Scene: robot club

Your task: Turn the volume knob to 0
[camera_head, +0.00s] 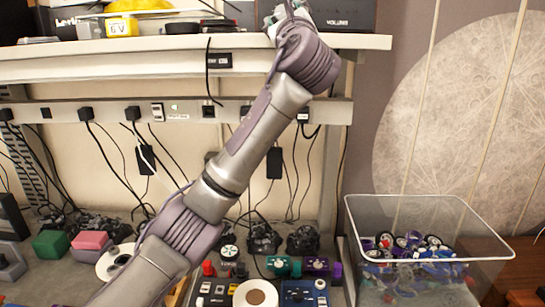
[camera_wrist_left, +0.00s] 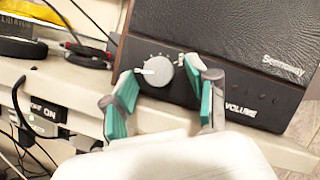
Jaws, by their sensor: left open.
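The volume knob (camera_wrist_left: 160,66) is a round grey dial on the front of a dark speaker (camera_wrist_left: 245,50), near the word VOLUME. A light pointer mark on the dial faces the left side of the wrist picture. My left gripper (camera_wrist_left: 158,76) is open, with its teal finger pads on either side of the knob in the wrist view. I cannot tell whether the pads touch it. In the head view the left gripper (camera_head: 288,14) is at the speaker (camera_head: 345,14) on the upper shelf, and my arm hides the knob. My right gripper is not in view.
The speaker stands on the shelf (camera_head: 370,42), with a yellow 6 V item (camera_head: 121,27) farther left. Cables hang from a power strip below. A clear bin (camera_head: 420,225) of small parts is at lower right. The lower bench holds several devices and a roll (camera_head: 256,295).

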